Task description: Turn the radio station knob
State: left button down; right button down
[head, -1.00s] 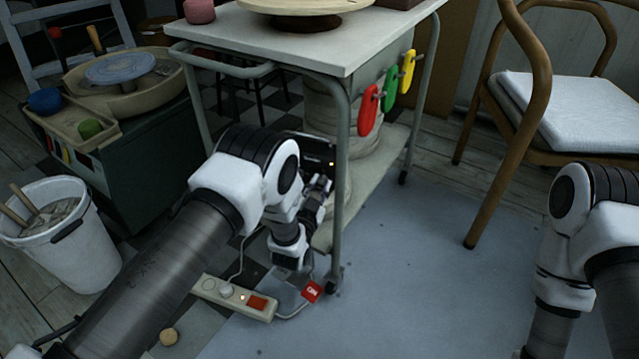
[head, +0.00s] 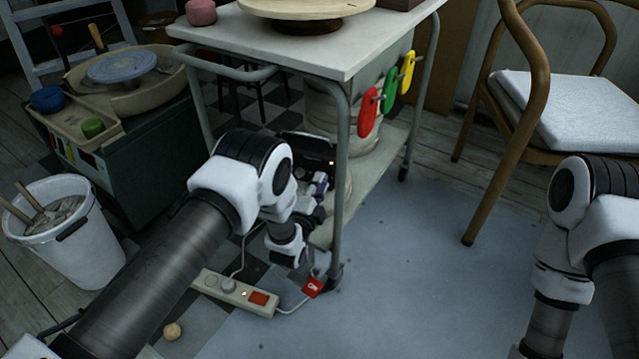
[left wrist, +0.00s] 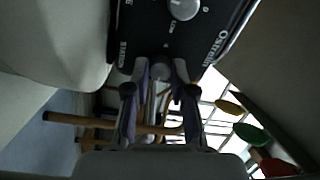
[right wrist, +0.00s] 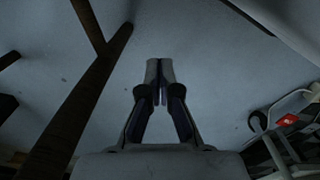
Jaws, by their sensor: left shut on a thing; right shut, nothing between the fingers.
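The radio (head: 318,150) is a dark box on the cart's lower shelf, mostly hidden behind my left arm and a cart leg. In the left wrist view its black front (left wrist: 150,30) shows a round silver knob at the top and lettering that reads STATION. Beside that lettering is the grey station knob (left wrist: 160,72), between the fingertips. My left gripper (left wrist: 160,78) is shut on it; in the head view the gripper (head: 318,186) reaches in at the shelf. My right gripper (right wrist: 160,75) is shut and empty above the floor.
The cart (head: 300,45) has metal legs close to my left wrist. A power strip (head: 235,292) with a red tag lies on the floor below. A chair (head: 560,110) stands at right, a white bucket (head: 75,235) at left. The blue-grey floor (head: 420,270) is clear.

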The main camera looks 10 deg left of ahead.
pick_arm(q)
jog(key=m, duration=0.5)
jog(key=shift+m+p, duration=0.35)
jog(key=shift+m, duration=0.05)
jog(key=m, duration=0.4)
jog(key=shift+a+m+h, duration=0.1)
jog(key=shift+m+h, duration=0.2)
jog(key=m+p, duration=0.1)
jog(key=m, duration=0.3)
jog(key=shift+m+g, duration=0.3)
jog(key=shift+m, duration=0.1)
jog(key=m, duration=0.4)
jog(key=shift+m, duration=0.3)
jog(key=c, duration=1)
grip_release()
jog(key=shift+o, duration=0.2)
